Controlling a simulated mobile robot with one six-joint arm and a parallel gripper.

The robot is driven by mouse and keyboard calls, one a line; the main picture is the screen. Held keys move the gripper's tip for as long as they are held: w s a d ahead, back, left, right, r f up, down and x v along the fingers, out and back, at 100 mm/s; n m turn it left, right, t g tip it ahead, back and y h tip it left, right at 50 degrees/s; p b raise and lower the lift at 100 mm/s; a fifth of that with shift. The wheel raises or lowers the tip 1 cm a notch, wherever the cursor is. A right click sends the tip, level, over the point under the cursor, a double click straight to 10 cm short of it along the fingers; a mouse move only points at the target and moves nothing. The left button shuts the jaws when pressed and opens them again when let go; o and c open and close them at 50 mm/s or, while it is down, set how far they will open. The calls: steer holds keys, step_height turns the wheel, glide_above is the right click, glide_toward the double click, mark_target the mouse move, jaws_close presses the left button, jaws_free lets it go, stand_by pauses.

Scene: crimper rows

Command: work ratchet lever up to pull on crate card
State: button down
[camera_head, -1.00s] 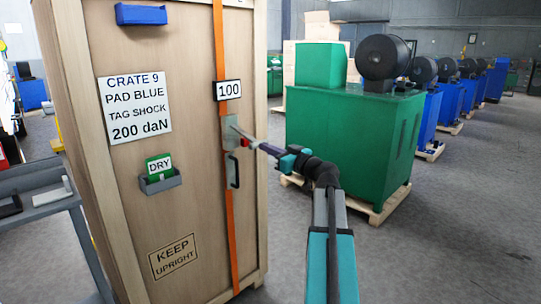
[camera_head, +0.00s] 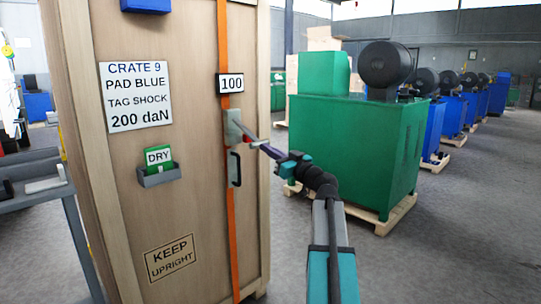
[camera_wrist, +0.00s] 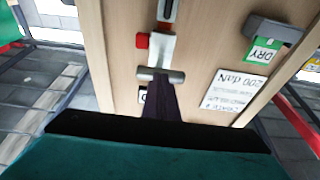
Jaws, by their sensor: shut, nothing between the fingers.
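The crate card (camera_head: 136,96) on the wooden crate reads CRATE 9, PAD BLUE, TAG SHOCK, 200 daN. An orange strap (camera_head: 223,45) runs down the crate front, with a display (camera_head: 230,83) reading 100. Below it the grey ratchet (camera_head: 233,126) has its lever sticking out toward my arm. In the wrist view the lever ends in a grey crossbar (camera_wrist: 172,76), with a red part (camera_wrist: 142,40) beside it. My gripper (camera_head: 266,147) is shut and empty, its tip at the crossbar; it also shows in the wrist view (camera_wrist: 163,86). Whether they touch is unclear.
A black handle (camera_head: 235,168) is below the ratchet. A green DRY card (camera_head: 158,157) sits in a grey holder (camera_head: 159,176); a blue holder (camera_head: 145,5) is above. A grey cart (camera_head: 40,185) stands left. A green machine (camera_head: 355,145) on a pallet stands right.

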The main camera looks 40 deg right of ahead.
steer(key=shift+w+a+f+b, duration=0.1)
steer(key=shift+w+f+b, duration=0.45)
steer(key=shift+b, duration=0.5)
steer(key=shift+w+a+f+b, duration=0.15)
steer(key=shift+w+f+b, duration=0.15)
steer(key=shift+f+b, duration=0.65)
steer(key=shift+w+a+f+b, duration=0.1)
steer(key=shift+w+f+b, duration=0.35)
steer(key=shift+b, duration=0.75)
steer(key=v, duration=1.3)
steer(key=shift+d, duration=0.15)
steer(key=shift+f, duration=0.15)
